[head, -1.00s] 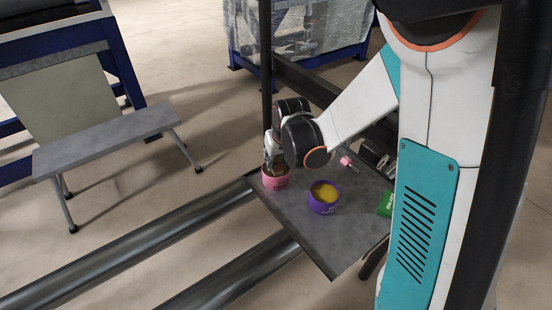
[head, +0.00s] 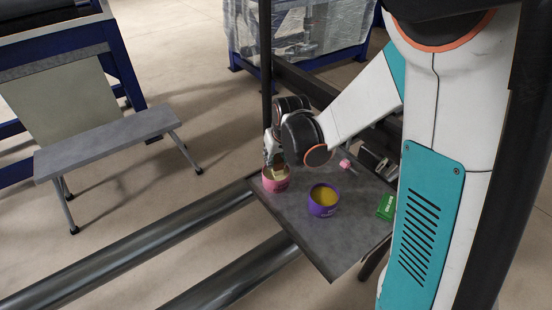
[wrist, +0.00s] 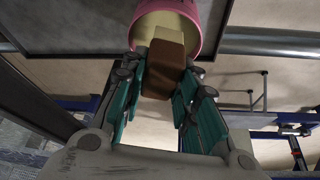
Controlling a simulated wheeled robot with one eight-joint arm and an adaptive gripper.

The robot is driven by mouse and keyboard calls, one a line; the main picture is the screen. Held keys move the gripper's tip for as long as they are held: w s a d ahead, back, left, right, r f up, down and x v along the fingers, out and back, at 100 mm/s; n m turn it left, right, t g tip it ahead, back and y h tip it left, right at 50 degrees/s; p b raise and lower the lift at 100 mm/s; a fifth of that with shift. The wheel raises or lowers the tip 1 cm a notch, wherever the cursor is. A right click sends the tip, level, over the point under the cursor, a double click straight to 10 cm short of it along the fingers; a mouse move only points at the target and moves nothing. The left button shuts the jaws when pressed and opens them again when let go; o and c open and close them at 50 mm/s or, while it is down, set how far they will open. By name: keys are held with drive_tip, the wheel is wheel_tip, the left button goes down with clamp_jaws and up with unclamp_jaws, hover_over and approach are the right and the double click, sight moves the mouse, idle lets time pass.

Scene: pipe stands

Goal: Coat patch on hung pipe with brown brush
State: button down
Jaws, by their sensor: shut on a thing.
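My gripper (wrist: 163,72) is shut on the brown brush (wrist: 165,62), with teal fingers on both sides of its handle. The brush's cream end points into the mouth of the pink pot (wrist: 195,14); whether it touches the contents I cannot tell. In the head view, my gripper (head: 272,156) is right above the pink pot (head: 276,186) at the tray's far left corner, and something cream shows inside the rim. Two grey metal pipes (head: 140,245) run across the lower left. I see no patch on them.
The dark tray (head: 328,258) also holds a purple pot (head: 323,210) with yellow contents, a small pink object (head: 346,164) and a green box (head: 386,206). A black post (head: 265,70) stands close behind the gripper. A grey bench (head: 105,142) stands at left.

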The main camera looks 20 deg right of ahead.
sight(276, 157)
drive_tip(key=shift+r+p, duration=1.55)
drive_tip(key=shift+r, duration=1)
